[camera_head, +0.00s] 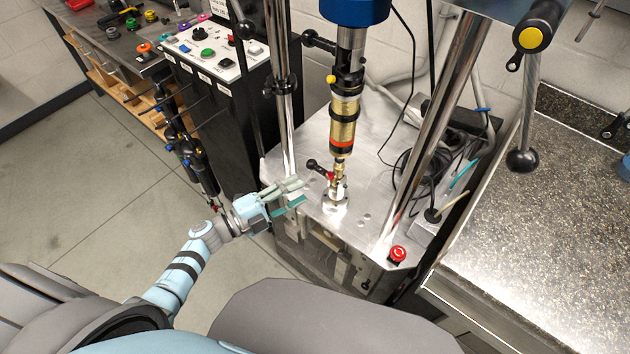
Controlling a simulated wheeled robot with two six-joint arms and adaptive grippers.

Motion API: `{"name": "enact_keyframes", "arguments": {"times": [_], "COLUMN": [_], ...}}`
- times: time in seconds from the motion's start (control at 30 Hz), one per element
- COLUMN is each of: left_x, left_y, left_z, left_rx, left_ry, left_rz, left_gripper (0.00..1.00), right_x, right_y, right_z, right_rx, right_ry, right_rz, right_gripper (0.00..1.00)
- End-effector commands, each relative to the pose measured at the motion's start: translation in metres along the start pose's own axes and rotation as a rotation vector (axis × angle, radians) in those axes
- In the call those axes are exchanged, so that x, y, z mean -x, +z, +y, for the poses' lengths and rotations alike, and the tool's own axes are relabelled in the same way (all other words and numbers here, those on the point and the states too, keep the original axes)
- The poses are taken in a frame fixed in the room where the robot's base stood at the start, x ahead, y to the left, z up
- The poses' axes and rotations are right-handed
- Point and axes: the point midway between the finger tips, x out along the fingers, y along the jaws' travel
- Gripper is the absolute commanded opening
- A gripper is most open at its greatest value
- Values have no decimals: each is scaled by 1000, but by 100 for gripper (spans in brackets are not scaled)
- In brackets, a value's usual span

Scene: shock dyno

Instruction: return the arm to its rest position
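My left arm (180,272) comes in from the lower left, and its gripper (303,191) is over the front left of the metal dyno base (350,228). The two fingers are apart with nothing seen between them, and they point right toward the lower mount. A gold shock (343,125) stands upright in the dyno, its lower end at the clevis mount (336,200). A black-knobbed pin with a red part (318,168) is beside that mount, just past my fingertips and apart from them. My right gripper is out of view.
Chrome columns (437,130) rise from the base. A red stop button (397,254) is at its front right corner. A control box (213,48) and hanging shocks (190,150) are at left. A speckled counter (545,235) is at right. The floor at left is clear.

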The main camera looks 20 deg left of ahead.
Motion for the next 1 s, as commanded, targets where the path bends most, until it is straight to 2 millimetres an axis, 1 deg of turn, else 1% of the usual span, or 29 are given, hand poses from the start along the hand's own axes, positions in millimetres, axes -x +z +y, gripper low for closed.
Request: {"name": "enact_keyframes", "arguments": {"times": [0.03,0.1,0.2,0.3,0.77,0.83,0.87,0.93,0.97,1.0], "left_x": [13,26,38,41,40,41,44,59,70,91], "left_y": [0,0,0,0,2,16,28,68,86,107], "left_z": [1,0,0,-1,0,0,2,16,30,57], "left_rx": [-1,1,0,0,6,38,67,186,261,378], "left_ry": [4,2,-1,-1,0,-1,-4,-11,-13,-8], "left_rz": [0,-1,0,0,-9,-73,-126,-308,-408,-552], "left_gripper": [38,38,38,38,38,38,38,38,38,38], "right_x": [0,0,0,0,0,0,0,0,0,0], "right_y": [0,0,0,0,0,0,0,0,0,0], "right_z": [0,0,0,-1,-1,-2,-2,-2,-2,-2], "right_rx": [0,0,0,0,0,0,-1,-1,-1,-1], "right_ry": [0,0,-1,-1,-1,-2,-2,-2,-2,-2], "right_rz": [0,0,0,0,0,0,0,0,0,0], "right_gripper": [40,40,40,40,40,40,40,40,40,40]}}
